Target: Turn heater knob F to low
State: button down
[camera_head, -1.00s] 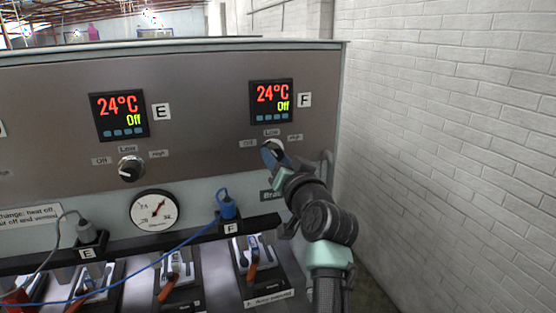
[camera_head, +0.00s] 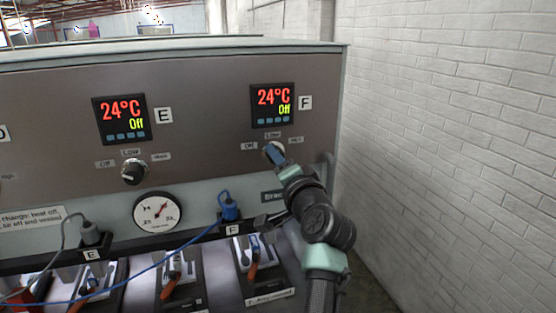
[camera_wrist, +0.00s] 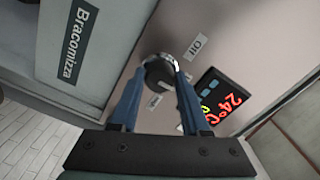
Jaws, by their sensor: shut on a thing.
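Heater knob F (camera_wrist: 159,70) is a round dark knob with a shiny rim on the panel, below the display F (camera_head: 272,105). The display reads 24°C in red and Off in yellow. My gripper (camera_head: 273,153) reaches the knob from the lower right and covers most of it in the head view. In the wrist view, its two blue fingers (camera_wrist: 161,78) are shut on the knob's sides. Off, Low and a third label (camera_head: 296,139) surround the knob. The knob's pointer is hidden, so its setting cannot be read.
Knob E (camera_head: 133,172) and display E (camera_head: 121,118), also 24°C Off, are to the left. A round gauge (camera_head: 157,212), a blue plug (camera_head: 228,206) with its cable and orange-handled levers (camera_head: 253,262) lie below. A white brick wall (camera_head: 450,130) stands at right.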

dwell(0.4)
jog(key=shift+c, duration=1.9)
grip_release()
jog(key=b+v, duration=0.4)
jog(key=v, duration=0.9)
jog(key=shift+b, duration=0.35)
